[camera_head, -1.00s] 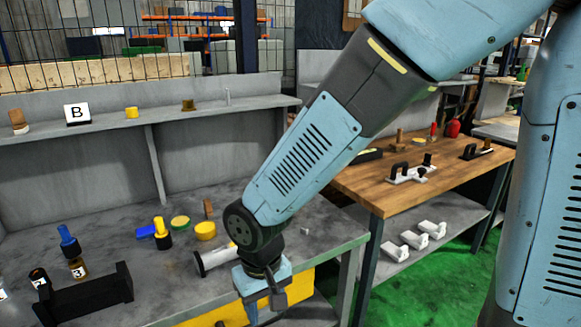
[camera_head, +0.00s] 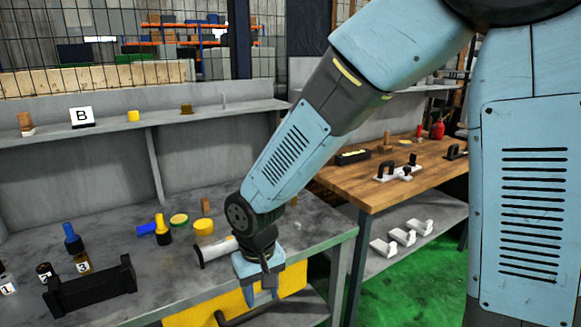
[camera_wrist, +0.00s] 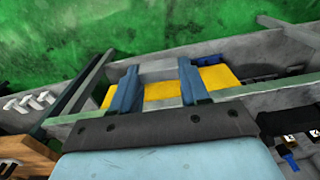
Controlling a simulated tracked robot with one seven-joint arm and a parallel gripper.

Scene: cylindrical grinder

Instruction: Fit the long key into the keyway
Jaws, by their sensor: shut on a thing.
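My gripper (camera_head: 262,296) hangs at the front edge of the grey bench, in front of the yellow drawer. In the wrist view its two blue fingers (camera_wrist: 158,84) stand apart, with a plain grey piece (camera_wrist: 158,68) between their tips. It appears to be the long key; its ends are hard to make out. In the head view the fingers and wrist hide it. A pale cylinder with a dark end (camera_head: 213,251) lies on the bench just left of my wrist, partly hidden by it. I cannot make out a keyway.
A black cradle (camera_head: 90,291) stands at the bench's left front, with small numbered pieces (camera_head: 82,263) behind it. Yellow, green and blue parts lie mid-bench. The yellow drawer (camera_head: 207,306) is below. A wooden table (camera_head: 375,197) stands to the right, with green floor (camera_head: 395,290) below.

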